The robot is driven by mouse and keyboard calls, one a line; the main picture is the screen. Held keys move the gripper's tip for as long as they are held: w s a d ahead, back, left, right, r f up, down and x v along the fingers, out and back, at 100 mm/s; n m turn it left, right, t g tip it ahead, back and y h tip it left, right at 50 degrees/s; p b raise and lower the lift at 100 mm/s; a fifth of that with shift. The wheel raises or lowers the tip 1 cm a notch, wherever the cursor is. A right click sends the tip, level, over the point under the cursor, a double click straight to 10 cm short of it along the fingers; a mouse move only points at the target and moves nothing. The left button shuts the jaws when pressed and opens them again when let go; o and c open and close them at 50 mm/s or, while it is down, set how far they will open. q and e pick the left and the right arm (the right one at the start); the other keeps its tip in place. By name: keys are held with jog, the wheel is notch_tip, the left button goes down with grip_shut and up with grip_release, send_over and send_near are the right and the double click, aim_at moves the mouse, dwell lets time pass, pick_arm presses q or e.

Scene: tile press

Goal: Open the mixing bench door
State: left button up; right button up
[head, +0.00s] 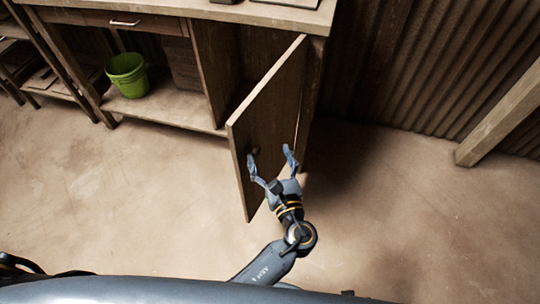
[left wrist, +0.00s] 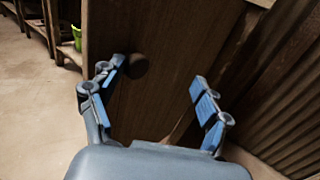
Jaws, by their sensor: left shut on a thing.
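The mixing bench door (head: 268,115) is a brown wooden panel. It stands swung well out from the bench, with the cupboard opening showing behind it. A dark round knob (left wrist: 136,65) is on the door face in the left wrist view. My left gripper (head: 271,160) is at the lower part of the door. Its blue-padded fingers stand wide apart, one by the knob and the other toward the door's right side. It bears on the door, but the exact contact is hard to see. My right gripper is not in view.
The wooden bench (head: 180,8) stands at the back, with a green bucket (head: 127,74) on its lower shelf. A corrugated wall (head: 430,70) and a wooden post (head: 505,115) are at the right. The floor to the left of the door is clear.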

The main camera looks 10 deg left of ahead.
pick_arm(q)
jog(key=shift+w+d+r, duration=0.2)
jog(key=shift+r, duration=0.15)
jog(key=v, duration=1.2)
jog(key=shift+s+a+f, duration=0.2)
jog(key=shift+s+f, duration=0.05)
jog(key=shift+f, duration=0.1)
